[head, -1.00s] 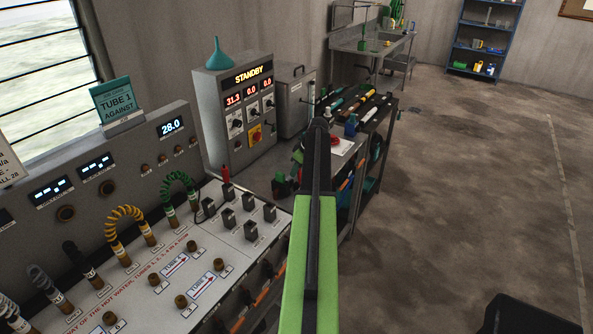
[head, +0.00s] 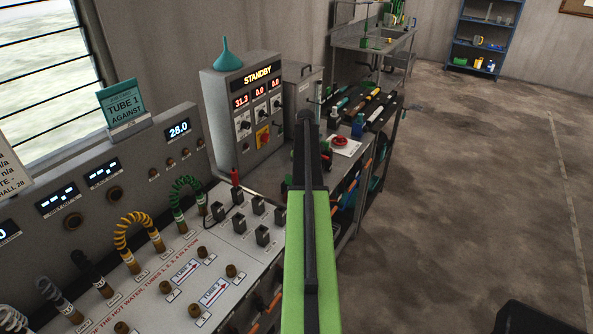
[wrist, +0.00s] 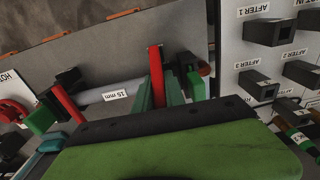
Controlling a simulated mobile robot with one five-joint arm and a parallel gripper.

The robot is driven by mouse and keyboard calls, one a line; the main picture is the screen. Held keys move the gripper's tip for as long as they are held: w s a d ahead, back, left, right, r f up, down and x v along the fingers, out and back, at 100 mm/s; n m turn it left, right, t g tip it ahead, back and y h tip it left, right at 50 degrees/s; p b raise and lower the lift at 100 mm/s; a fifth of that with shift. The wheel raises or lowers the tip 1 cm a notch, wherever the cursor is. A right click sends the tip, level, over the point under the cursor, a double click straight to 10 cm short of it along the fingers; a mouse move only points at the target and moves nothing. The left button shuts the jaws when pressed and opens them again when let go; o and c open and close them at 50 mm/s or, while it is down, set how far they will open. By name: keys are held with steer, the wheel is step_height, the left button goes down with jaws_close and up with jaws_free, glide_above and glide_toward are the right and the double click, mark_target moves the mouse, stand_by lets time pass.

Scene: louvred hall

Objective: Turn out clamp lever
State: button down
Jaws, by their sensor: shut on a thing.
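In the wrist view a red lever (wrist: 156,62) stands upright beside the end of a grey tube marked 15 mm (wrist: 114,96). My gripper (wrist: 158,88) has its narrow green fingers on either side of this lever and is shut on it. A second red lever (wrist: 66,104) leans at the tube's left end, beside a green block (wrist: 41,119). Another green block (wrist: 197,85) is to the right of my fingers. In the head view my arm reaches over the bench, and the lever and fingers are hidden behind it.
To the right in the wrist view is a pale panel with dark sockets (wrist: 262,86) labelled AFTER, close to my gripper. In the head view a grey STANDBY cabinet (head: 215,110) with a teal funnel (head: 226,60) stands to the left. The floor (head: 460,180) to the right is open.

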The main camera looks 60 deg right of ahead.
steer(key=shift+w+f+g+b, duration=0.35)
steer(key=shift+w+g, duration=0.25)
steer(key=shift+g, duration=0.2)
steer(key=shift+w+f+g+b, duration=0.2)
steer(key=shift+w+g+b, duration=0.3)
steer(key=shift+g, duration=0.3)
steer(key=shift+w, duration=0.1)
steer(key=c, duration=1.4)
jaws_free()
steer(key=shift+r+p, duration=0.25)
steer(key=shift+p, duration=0.05)
steer(key=p+v, duration=1.6)
steer(key=v, duration=0.1)
steer(key=shift+a, duration=0.15)
